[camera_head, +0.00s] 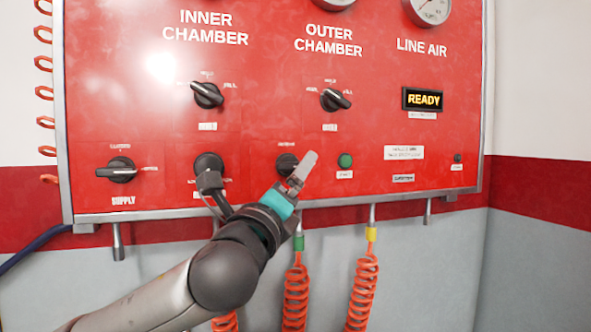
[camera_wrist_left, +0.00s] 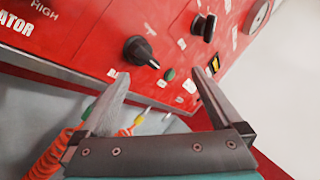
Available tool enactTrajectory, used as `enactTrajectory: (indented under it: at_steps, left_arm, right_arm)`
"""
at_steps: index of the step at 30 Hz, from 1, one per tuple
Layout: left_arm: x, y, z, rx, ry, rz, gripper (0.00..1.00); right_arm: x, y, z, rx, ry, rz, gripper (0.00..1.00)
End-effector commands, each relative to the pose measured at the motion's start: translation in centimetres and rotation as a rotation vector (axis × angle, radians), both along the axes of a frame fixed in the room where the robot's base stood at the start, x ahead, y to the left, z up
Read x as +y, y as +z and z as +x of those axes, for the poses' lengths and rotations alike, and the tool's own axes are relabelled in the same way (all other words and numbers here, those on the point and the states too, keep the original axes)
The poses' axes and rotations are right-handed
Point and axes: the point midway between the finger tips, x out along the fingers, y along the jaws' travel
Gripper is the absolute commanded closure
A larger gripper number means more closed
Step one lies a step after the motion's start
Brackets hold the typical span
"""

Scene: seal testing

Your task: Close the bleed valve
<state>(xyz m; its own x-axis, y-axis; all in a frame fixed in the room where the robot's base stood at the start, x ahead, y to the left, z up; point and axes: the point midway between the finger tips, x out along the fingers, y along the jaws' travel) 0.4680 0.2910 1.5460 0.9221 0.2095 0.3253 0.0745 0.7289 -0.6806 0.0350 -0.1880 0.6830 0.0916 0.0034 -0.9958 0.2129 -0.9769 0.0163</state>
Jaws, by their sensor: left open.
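The red panel (camera_head: 260,130) carries several black knobs. My left gripper (camera_head: 303,168) is open and empty in front of its lower middle, partly covering a lower-row knob (camera_head: 285,163). In the left wrist view, my left gripper (camera_wrist_left: 161,77) has its fingers spread. That knob (camera_wrist_left: 140,51) shows beyond the fingertips, nearer the left finger and not between the fingers. Other knobs sit under INNER CHAMBER (camera_head: 207,95), under OUTER CHAMBER (camera_head: 335,100) and above SUPPLY (camera_head: 122,170). The small labels are too blurred to tell which knob is the bleed valve. My right gripper is not in view.
A green button (camera_head: 345,160) is just right of my gripper. Another knob (camera_head: 208,162) is left of it, behind my wrist. Orange coiled hoses (camera_head: 362,290) hang below the panel. A READY display (camera_head: 424,99) is lit at right.

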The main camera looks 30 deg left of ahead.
Motion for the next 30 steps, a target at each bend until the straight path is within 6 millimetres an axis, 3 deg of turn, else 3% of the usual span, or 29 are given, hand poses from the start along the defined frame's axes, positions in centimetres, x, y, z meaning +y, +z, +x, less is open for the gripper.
enactTrajectory:
  at_steps: [5, 11, 21, 30]
  left_arm:
    - [-1.4, -1.6, 0.9, -0.006, 0.168, 0.172, 0.0]
    - [-3.3, -3.3, 0.6, 0.037, 0.395, 0.357, 0.0]
    - [-7.3, -5.1, -2.6, 0.245, 0.767, 0.611, 0.0]
    - [-8.4, -5.1, -4.3, 0.352, 0.894, 0.694, 0.0]
  right_arm:
    - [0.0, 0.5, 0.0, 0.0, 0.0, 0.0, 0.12]
    - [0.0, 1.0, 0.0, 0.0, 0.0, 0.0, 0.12]
    - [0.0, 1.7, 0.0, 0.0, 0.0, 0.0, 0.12]
    - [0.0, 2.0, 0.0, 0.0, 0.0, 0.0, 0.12]
